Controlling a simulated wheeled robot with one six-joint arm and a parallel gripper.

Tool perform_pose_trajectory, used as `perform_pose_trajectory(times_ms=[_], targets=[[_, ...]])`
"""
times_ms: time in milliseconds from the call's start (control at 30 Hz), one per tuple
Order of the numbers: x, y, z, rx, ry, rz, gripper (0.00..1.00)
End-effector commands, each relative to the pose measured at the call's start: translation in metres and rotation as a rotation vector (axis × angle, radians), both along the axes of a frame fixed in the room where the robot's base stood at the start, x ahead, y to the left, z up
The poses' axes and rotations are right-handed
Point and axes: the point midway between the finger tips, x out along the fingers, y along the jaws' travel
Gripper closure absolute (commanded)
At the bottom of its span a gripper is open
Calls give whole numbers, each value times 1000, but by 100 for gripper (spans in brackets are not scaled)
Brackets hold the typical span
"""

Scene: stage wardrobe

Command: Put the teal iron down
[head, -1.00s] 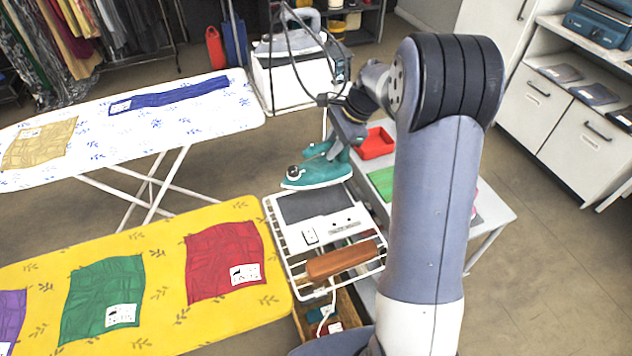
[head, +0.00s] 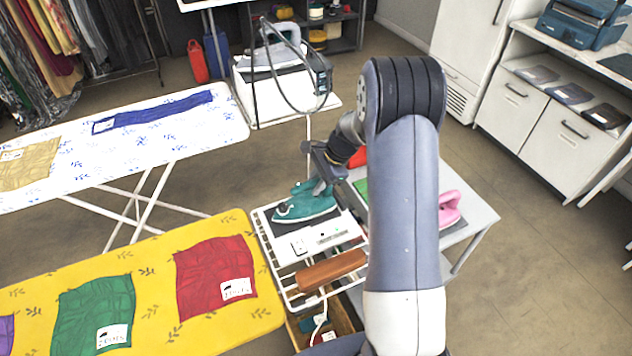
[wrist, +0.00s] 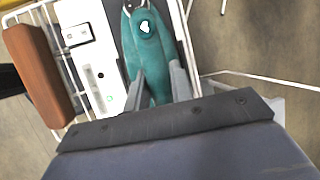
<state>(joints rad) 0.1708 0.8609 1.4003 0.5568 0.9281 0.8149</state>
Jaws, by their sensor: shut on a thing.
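The teal iron (head: 304,207) is at the dark rest pad on the white wire rack (head: 262,232) at the end of the yellow ironing board. It looks level, sole down; whether it touches the pad is hard to tell. My gripper (head: 322,186) is shut on the iron's handle from above. In the wrist view the teal iron (wrist: 148,50) lies between the two grey fingers (wrist: 157,90), its body over the rack.
A brown wooden bar (head: 330,271) lies across the rack's near part. A pink iron (head: 450,208) stands on the grey table (head: 478,222) to the right, partly behind my arm. The yellow board (head: 150,290) with folded cloths is left. A steam station (head: 280,85) stands behind.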

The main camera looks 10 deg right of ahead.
Motion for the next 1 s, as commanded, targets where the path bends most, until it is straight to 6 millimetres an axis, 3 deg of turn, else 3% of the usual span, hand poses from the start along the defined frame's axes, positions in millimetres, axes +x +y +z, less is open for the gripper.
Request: perform_pose_trajectory(times_ms=[100, 133, 367, 733, 1000], targets=[[1, 0, -3, 0, -1, 0, 100], [0, 0, -3, 0, 0, 0, 75], [0, 0, -2, 0, 0, 0, 56], [0, -2, 5, 0, -3, -1, 56], [-5, -25, 53, -2, -5, -2, 56]])
